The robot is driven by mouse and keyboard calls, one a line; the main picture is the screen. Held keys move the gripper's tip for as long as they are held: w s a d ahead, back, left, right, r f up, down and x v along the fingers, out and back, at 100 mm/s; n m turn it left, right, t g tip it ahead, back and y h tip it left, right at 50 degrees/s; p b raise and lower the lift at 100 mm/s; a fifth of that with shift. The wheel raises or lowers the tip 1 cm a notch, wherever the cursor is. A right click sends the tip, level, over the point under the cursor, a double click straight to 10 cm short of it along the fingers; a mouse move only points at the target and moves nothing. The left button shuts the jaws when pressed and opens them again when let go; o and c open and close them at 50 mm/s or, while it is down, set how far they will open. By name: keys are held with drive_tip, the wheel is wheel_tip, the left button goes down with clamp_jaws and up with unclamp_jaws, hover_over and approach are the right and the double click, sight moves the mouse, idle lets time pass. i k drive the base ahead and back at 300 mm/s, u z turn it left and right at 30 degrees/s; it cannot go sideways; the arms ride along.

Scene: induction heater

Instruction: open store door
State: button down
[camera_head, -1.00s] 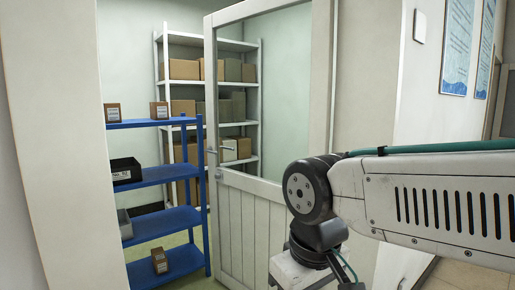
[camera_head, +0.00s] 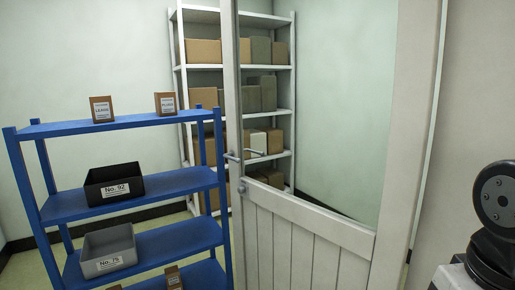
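The store door (camera_head: 292,245) is a pale door with a large glass pane above and vertical panels below. It stands ajar, with its free edge toward the middle of the view and an opening to its left. A metal lever handle (camera_head: 232,156) is on that free edge, with a round knob or lock just below it. Part of my arm shows at the lower right, beside the door frame. My gripper is not in view, so its state does not show.
Inside the room, a blue shelf (camera_head: 137,122) with small boxes, a black bin (camera_head: 114,184) and a grey bin (camera_head: 108,250) stands left of the door. A white rack (camera_head: 228,17) with cardboard boxes stands at the back. A wall is at the right.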

sight(282, 240)
drive_tip(key=u, duration=0.3)
drive_tip(key=i, duration=1.1)
drive_tip(key=u, duration=0.85)
drive_tip(key=i, duration=0.45)
drive_tip(key=u, duration=0.3)
